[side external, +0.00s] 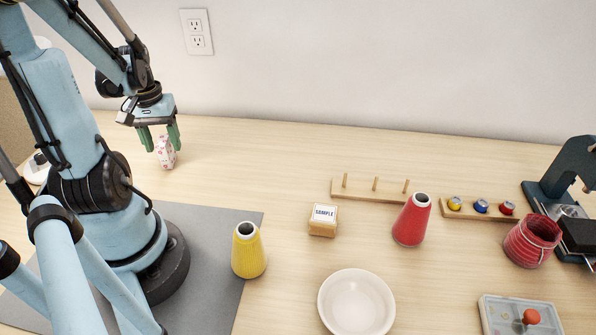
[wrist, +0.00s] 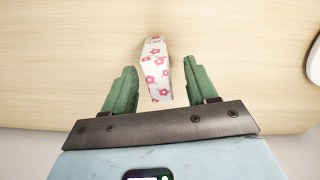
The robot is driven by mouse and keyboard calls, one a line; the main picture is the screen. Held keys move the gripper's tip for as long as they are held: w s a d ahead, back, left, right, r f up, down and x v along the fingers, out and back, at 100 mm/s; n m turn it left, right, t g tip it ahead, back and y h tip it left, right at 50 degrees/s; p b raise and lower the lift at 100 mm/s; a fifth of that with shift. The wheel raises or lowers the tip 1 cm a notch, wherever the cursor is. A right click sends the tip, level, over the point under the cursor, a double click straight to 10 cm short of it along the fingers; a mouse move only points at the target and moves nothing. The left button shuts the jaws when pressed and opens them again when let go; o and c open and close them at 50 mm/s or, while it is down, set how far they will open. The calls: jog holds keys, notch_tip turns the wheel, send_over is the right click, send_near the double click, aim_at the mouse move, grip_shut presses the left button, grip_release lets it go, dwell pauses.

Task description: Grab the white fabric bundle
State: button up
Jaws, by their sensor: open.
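The white fabric bundle (side external: 166,153) has a pink flower print and stands on the wooden table at the back left in the side view. It also shows in the wrist view (wrist: 155,68), between and slightly beyond the fingers. My gripper (side external: 160,144) is open, with its two green fingers pointing down above and around the bundle's upper part. In the wrist view my gripper (wrist: 155,82) has a finger on each side of the bundle, with a gap on both sides. I see no contact.
A yellow thread cone (side external: 248,252), a small sample box (side external: 323,220), a white bowl (side external: 356,303), a red cone (side external: 411,220) and a peg rack (side external: 375,190) stand farther right. A wall with an outlet (side external: 197,31) is behind. The table around the bundle is clear.

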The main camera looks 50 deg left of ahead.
aim_at(166, 151)
jog(key=shift+w+f, duration=0.1)
jog(key=shift+f, duration=1.7)
jog(key=c, duration=1)
jog(key=shift+r, duration=0.2)
